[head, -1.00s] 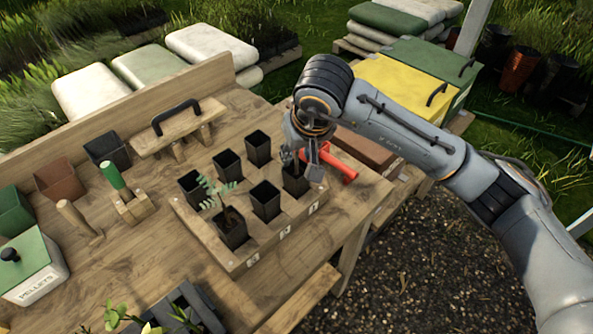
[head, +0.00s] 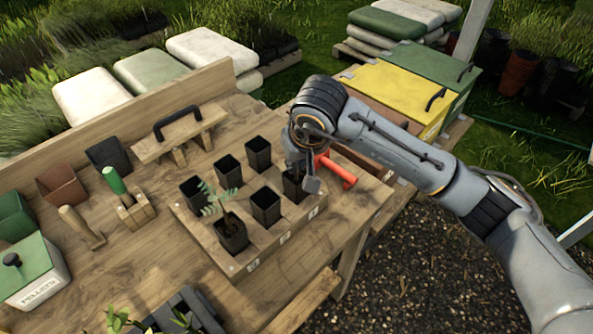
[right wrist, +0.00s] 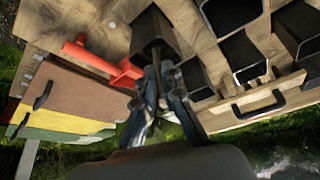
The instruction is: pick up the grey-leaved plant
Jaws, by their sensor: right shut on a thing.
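My right gripper (head: 301,176) is at the right-hand front pot (head: 291,188) of the wooden rack. In the right wrist view my gripper (right wrist: 152,80) is shut at the mouth of a black pot (right wrist: 154,32). Bits of grey-blue between and beside the fingers look like the grey-leaved plant (right wrist: 175,88), mostly hidden by them. I cannot tell whether its base touches the pot. Another plant with blue-green leaves (head: 212,201) stands in the left front pot (head: 232,236). My left gripper is not in view.
The rack (head: 262,253) holds several black pots, most looking empty. A red tool (head: 338,172) lies close behind my right gripper. A wooden tool with a black handle (head: 178,137) and a pellets box (head: 32,272) stand on the bench. A seedling tray (head: 190,312) is at the front.

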